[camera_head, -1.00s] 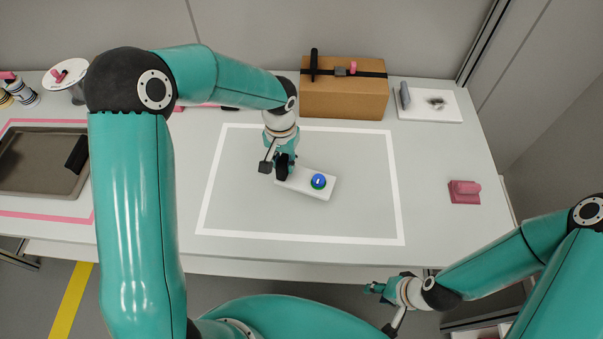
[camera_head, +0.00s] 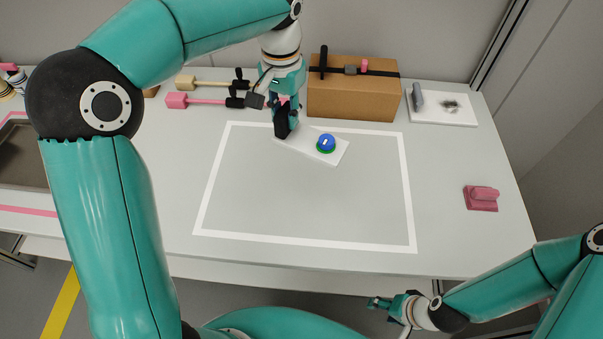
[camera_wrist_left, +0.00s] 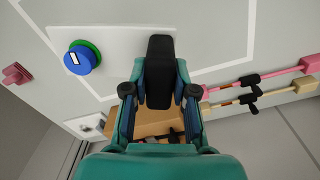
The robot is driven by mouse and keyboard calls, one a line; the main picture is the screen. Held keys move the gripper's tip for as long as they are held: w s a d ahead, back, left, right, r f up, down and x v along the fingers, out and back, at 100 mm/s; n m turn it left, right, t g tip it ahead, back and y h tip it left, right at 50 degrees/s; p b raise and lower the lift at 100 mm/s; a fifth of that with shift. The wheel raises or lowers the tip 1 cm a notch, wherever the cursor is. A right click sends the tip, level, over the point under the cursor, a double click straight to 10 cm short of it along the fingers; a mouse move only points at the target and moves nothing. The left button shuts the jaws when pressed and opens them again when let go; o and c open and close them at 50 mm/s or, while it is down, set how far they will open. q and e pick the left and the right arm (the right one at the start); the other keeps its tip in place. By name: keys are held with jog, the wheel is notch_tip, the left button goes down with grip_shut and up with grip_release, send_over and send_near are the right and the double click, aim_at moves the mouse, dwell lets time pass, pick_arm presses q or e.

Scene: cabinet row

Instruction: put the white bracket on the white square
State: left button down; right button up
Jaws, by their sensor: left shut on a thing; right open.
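The white bracket (camera_head: 305,148) is a flat white plate with a blue knob (camera_head: 327,142) on a green ring at its right end. A black upright part, seen in the left wrist view (camera_wrist_left: 160,75), stands between my left fingers. My left gripper (camera_head: 283,122) is shut on it at the plate's left end. The white square (camera_head: 408,205) is a white outline on the grey table. The bracket is at its far side, its far edge overlapping the far line in view; whether it is lifted, I cannot tell. My right gripper (camera_head: 385,303) is open and empty, off the table's front edge.
A pink-headed tool (camera_head: 178,100) and a cream-headed tool (camera_head: 186,82) lie left of my left gripper. A white plate with a grey handle (camera_head: 455,108) and a pink block (camera_head: 481,200) are right. The square's interior is mostly clear.

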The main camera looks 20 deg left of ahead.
aim_at(286, 134)
pick_arm(q)
notch_tip(286, 134, down, 18)
jog(key=shift+f, duration=0.1)
dwell(0.4)
jog(key=c, duration=0.9)
grip_release()
notch_tip(286, 134, up, 12)
jog(key=shift+r, duration=0.1)
